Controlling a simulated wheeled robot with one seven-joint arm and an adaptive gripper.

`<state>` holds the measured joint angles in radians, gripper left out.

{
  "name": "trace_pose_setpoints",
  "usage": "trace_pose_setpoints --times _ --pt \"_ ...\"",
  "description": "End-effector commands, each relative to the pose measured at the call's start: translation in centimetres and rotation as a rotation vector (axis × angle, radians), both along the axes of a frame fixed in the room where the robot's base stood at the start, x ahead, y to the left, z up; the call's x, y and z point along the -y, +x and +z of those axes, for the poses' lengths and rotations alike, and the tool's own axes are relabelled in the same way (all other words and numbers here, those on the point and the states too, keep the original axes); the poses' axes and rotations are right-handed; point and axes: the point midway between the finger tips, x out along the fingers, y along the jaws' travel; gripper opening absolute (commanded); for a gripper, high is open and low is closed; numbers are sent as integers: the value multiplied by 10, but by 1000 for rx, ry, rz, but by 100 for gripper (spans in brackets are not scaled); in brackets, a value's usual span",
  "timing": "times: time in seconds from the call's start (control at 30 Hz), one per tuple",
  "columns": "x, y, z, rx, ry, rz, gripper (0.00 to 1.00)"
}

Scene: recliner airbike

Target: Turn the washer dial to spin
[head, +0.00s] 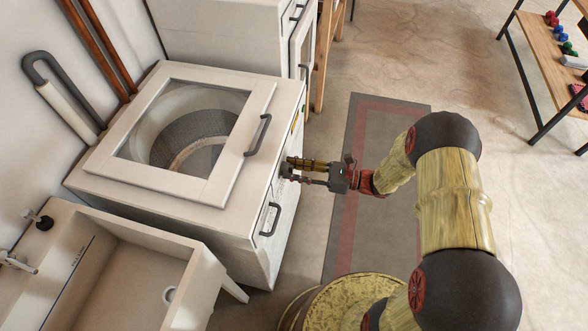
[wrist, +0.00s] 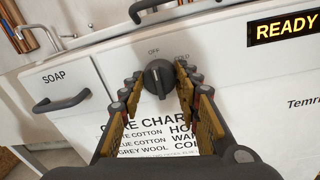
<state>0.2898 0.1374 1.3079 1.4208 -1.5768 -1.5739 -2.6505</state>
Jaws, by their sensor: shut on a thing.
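The washer (head: 130,197) is a white box with a glass-windowed lid, shut, in the head view. Its dial (wrist: 159,79) is a dark round knob on the front panel in the wrist view. OFF is printed above the dial, and a partly hidden word ending in OLD at its upper right. My gripper (wrist: 157,84) has one finger on each side of the dial and is shut on it. In the head view my gripper (head: 288,171) reaches the washer's front from the right, and the dial is hidden there. I cannot tell which mark the dial points to.
A soap drawer (wrist: 62,90) with a dark handle is left of the dial. A lit READY display (wrist: 285,28) is at upper right. A care chart (wrist: 140,133) is below, partly covered by my fingers. A sink (head: 110,270) stands beside the washer. A grey mat (head: 385,115) lies on the floor.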

Motion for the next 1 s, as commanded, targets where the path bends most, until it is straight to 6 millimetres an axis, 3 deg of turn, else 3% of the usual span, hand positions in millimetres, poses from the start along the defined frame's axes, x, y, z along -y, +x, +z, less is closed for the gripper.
trace_pose_setpoints --times 0.37,1.0 --pt "0 0 -2 -203 72 -2 7" --pt "1 1 -2 -773 280 -1 7"
